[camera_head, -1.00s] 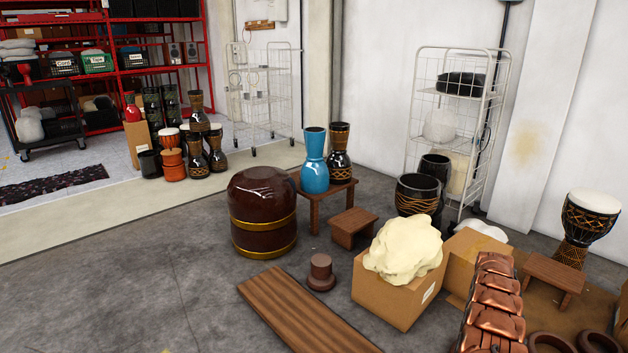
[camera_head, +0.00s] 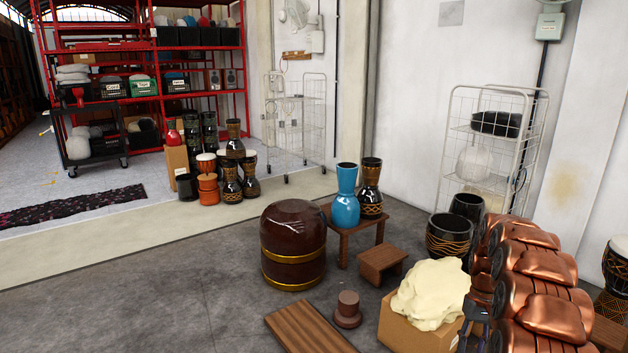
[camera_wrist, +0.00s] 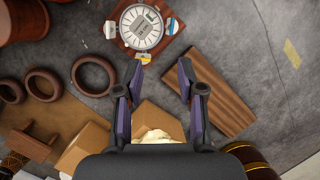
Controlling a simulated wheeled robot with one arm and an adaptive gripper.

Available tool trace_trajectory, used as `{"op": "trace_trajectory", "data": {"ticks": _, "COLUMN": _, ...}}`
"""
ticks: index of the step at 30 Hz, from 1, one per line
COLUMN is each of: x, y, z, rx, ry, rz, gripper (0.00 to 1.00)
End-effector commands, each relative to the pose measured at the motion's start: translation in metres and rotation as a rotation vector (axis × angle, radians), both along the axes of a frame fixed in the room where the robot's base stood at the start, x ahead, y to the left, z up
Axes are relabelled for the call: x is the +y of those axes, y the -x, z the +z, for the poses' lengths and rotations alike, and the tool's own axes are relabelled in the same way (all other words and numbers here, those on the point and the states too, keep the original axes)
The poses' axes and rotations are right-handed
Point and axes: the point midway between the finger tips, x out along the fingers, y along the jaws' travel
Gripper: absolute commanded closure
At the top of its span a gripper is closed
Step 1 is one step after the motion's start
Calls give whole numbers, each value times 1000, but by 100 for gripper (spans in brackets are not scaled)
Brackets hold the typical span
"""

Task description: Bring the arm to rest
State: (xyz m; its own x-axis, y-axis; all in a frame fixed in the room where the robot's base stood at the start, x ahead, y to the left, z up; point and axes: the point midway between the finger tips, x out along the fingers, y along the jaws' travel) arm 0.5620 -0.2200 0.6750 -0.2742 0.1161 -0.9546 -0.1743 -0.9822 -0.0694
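My gripper (camera_wrist: 160,78) shows in the wrist view with its two dark, purple-sided fingers apart and nothing between them. It hangs above the floor area with the cardboard box and the wooden board. In the head view my copper-coloured arm (camera_head: 540,290) rises at the lower right.
A cream lump (camera_head: 432,293) sits on a cardboard box (camera_head: 398,330). A wooden board (camera_head: 308,328), brown barrel drum (camera_head: 293,240), small stool (camera_head: 383,262) and blue vase (camera_head: 346,200) stand nearby. Dark rings (camera_wrist: 94,76) lie below the arm.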

Motion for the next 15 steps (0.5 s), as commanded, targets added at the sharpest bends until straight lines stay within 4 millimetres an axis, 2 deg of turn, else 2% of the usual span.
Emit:
{"op": "trace_trajectory", "data": {"ticks": 1, "x": 10, "y": 4, "z": 21, "rx": -5, "ry": -1, "rz": 10, "gripper": 61}}
{"op": "trace_trajectory", "data": {"ticks": 3, "x": 23, "y": 10, "z": 40, "rx": -11, "ry": -1, "rz": 20, "gripper": 61}}
{"op": "trace_trajectory", "data": {"ticks": 15, "x": 91, "y": 60, "z": 140, "rx": -38, "ry": 5, "rz": 76, "gripper": 61}}
